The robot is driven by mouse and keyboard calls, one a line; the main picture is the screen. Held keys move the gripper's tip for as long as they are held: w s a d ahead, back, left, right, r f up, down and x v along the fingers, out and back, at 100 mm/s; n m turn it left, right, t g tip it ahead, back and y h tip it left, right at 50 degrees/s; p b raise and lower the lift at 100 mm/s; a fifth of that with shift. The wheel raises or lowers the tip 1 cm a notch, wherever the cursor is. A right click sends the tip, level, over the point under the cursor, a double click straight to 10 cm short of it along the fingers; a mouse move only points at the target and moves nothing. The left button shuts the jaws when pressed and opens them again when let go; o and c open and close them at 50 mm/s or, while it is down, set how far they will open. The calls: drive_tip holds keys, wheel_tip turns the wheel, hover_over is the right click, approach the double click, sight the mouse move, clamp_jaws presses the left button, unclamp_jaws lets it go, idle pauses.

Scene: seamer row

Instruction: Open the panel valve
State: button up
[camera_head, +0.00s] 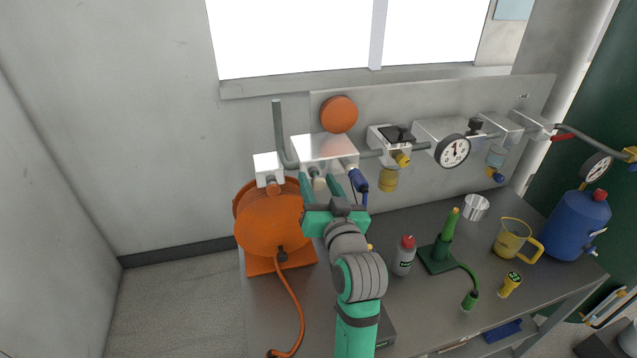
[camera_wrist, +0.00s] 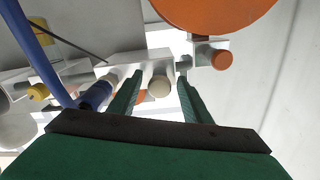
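The grey wall panel (camera_head: 440,105) carries a row of air fittings joined by pipe. A red lever (camera_head: 563,136) shows on the pipe at its right end; I cannot tell for sure which fitting is the panel valve. At the left end is a white block (camera_head: 328,150) with a beige round stub (camera_wrist: 158,87) and a blue fitting (camera_head: 351,176), also in the wrist view (camera_wrist: 95,96). My gripper (camera_head: 330,184) is open at this block. In the wrist view its fingers (camera_wrist: 160,90) stand apart on either side of the stub; contact cannot be told.
An orange reel (camera_head: 268,220) stands left of my gripper, close by. The bench (camera_head: 400,215) holds a grey bottle (camera_head: 404,256), a green stand (camera_head: 440,250), a yellow jug (camera_head: 514,238) and a blue tank (camera_head: 577,225). A gauge (camera_head: 453,151) sits on the panel.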

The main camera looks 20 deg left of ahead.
drive_tip(key=shift+s, duration=0.1)
drive_tip(key=v, duration=1)
drive_tip(key=shift+s+d, duration=0.25)
drive_tip(key=shift+f, duration=0.1)
drive_tip(key=s+d+f+m+t+h, duration=0.1)
drive_tip(key=s+d+f+m+h, duration=0.4)
drive_tip(key=f, duration=0.7)
drive_tip(key=s+d+f+m+h, duration=0.1)
drive_tip(key=s+d+f+h, duration=0.25)
drive_tip(key=s+f, duration=0.55)
drive_tip(key=s+d+f, duration=0.1)
drive_tip(key=s+f, duration=0.1)
drive_tip(key=s, duration=0.5)
drive_tip(key=s+d+f+n+h, duration=0.1)
drive_tip(key=s+d+f, duration=0.1)
drive_tip(key=s, duration=0.5)
drive_tip(key=s+d+f+n, duration=0.1)
drive_tip(key=s+f, duration=0.3)
drive_tip(key=s, duration=0.3)
drive_tip(key=shift+s+d+g, duration=0.25)
drive_tip(key=shift+d+g, duration=0.05)
